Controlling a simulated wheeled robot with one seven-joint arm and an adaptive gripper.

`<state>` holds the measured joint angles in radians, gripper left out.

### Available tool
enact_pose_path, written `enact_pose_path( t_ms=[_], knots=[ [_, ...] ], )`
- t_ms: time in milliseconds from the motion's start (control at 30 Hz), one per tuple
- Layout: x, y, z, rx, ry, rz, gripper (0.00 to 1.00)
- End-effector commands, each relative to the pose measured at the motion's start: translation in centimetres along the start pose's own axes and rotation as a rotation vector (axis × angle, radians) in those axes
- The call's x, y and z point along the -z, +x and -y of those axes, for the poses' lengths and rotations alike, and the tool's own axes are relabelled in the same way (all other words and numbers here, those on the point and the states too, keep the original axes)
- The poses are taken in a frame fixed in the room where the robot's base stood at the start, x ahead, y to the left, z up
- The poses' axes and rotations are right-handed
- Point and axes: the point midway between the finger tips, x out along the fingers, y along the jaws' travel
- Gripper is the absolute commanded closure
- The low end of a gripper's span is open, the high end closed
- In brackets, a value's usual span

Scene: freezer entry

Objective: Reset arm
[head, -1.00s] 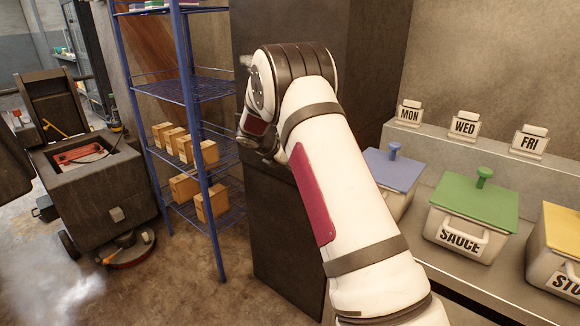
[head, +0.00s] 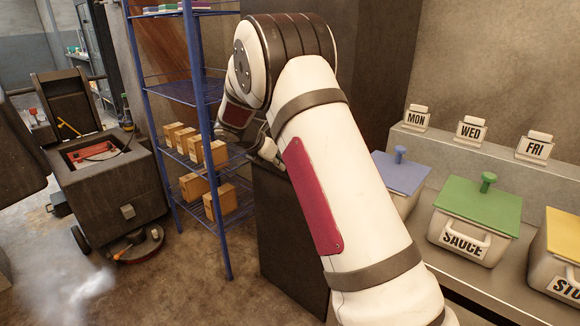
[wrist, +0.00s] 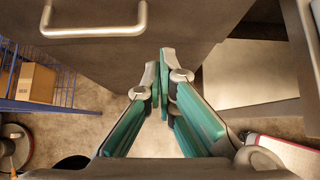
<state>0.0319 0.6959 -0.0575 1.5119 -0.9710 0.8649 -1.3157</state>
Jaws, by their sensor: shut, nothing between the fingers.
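My gripper (wrist: 160,85) shows in the wrist view with its two green-padded fingers together and nothing between them. It points at a dark cabinet front with a metal bar handle (wrist: 95,30) at the upper left. In the head view my white arm reaches up and bends away.
A blue wire shelf (head: 185,92) with several cardboard boxes (head: 208,154) stands left of my arm. A dark cleaning machine (head: 110,195) is further left. At right, a counter holds bins with blue (head: 402,172), green (head: 478,205) and yellow (head: 565,240) lids, below day signs (head: 472,130).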

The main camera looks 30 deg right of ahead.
Motion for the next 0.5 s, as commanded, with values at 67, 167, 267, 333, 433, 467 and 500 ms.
enact_pose_path(
  t_ms=[67,167,267,333,433,467,500],
  knots=[
    [0.1,-1.1,-0.1,-0.002,-0.001,-0.001,1.00],
    [0.1,-2.0,0.0,0.000,-0.001,-0.001,1.00],
    [0.1,-2.4,0.0,0.000,-0.001,-0.002,1.00],
    [0.1,-2.4,0.0,0.001,-0.001,-0.002,1.00],
    [0.0,-2.6,0.1,0.000,0.004,-0.003,1.00],
    [-0.1,-2.9,0.2,0.000,0.013,-0.005,1.00],
    [-0.3,-3.4,0.5,-0.002,0.031,-0.010,1.00]
  ],
)
